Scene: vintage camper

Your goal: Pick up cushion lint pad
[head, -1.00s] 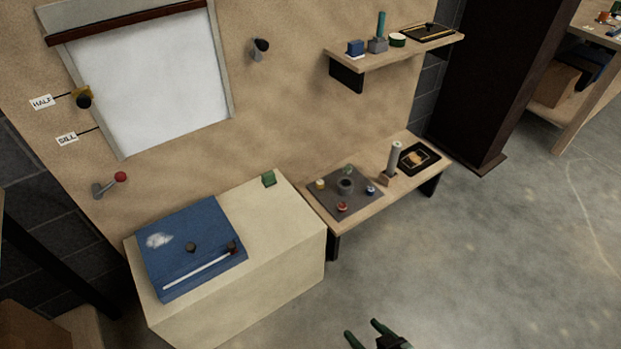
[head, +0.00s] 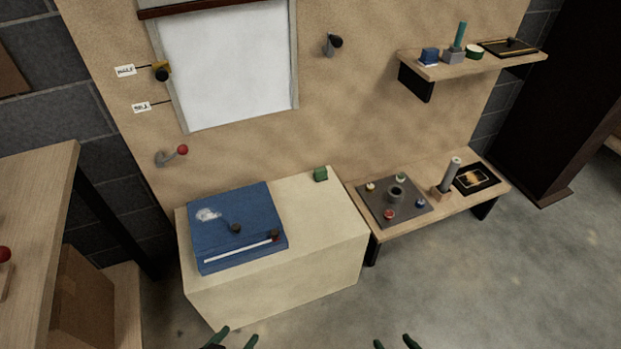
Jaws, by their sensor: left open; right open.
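A blue cushion (head: 222,214) lies on a cream box bench (head: 325,223), with a white fuzzy patch near its far left corner. A white strip runs along the cushion's near side, and two small dark knobs sit on it. My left gripper (head: 233,341) is open at the bottom edge, in front of the bench. My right gripper (head: 395,343) is open at the bottom, right of it. Both look empty and apart from the bench.
A low table (head: 418,222) with a grey mat (head: 376,210) and small items stands right of the bench. A wall shelf (head: 440,70) hangs above it. A wooden table (head: 40,190) stands at the left. The floor in front is clear.

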